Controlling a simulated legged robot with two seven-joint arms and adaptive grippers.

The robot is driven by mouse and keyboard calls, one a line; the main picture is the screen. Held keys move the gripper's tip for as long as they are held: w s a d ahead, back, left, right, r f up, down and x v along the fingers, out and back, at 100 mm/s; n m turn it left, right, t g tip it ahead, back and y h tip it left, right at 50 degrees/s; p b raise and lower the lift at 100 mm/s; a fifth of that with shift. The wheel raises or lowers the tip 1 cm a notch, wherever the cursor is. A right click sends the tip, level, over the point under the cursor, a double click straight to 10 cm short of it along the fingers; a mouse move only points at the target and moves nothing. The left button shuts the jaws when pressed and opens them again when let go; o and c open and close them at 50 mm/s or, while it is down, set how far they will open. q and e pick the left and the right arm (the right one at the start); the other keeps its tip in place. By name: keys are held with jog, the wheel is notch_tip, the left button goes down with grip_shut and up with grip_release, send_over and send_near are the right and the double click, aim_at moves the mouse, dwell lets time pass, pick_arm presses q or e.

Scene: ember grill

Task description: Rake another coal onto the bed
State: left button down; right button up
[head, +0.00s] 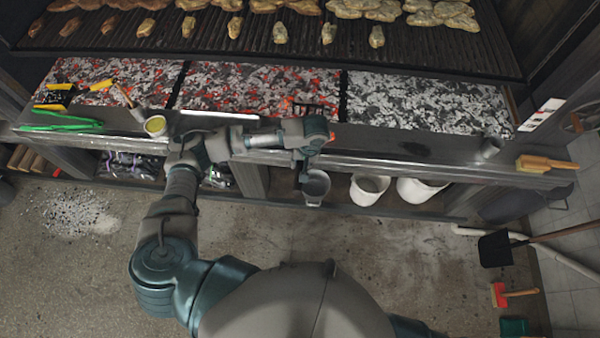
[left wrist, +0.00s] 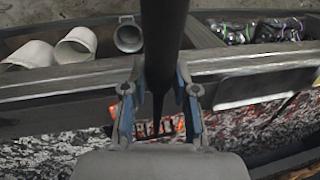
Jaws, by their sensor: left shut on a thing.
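My left gripper (left wrist: 158,102) is shut on the dark handle of a rake (left wrist: 164,40), which runs between its two fingers. In the head view the gripper is mostly hidden by my wrist. The toothed rake head (head: 314,110) is at the right part of the middle coal section (head: 240,90), near the front ledge. I cannot tell whether its teeth touch the coals. That section holds red glowing and grey coals. The left section (head: 90,75) also glows. The right section (head: 425,100) is mostly grey ash. My right gripper is out of view.
The grate (head: 420,55) with food lies behind the coals. Buckets (head: 368,188) stand on the shelf below. A shovel (head: 495,250) lies at right.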

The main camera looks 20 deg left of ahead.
aim_at(298, 174)
pick_arm(q)
jog(key=s+r+p, duration=0.2)
jog(key=p, duration=0.1)
jog(key=shift+s+d+r, duration=0.15)
jog(key=shift+d+r, duration=0.1)
jog(key=shift+d, duration=0.1)
jog(key=shift+s+d+r, duration=0.1)
jog(key=shift+s, duration=0.25)
jog(key=shift+s+d+r, duration=0.1)
jog(key=shift+s+r, duration=0.2)
jog(key=shift+s, duration=0.35)
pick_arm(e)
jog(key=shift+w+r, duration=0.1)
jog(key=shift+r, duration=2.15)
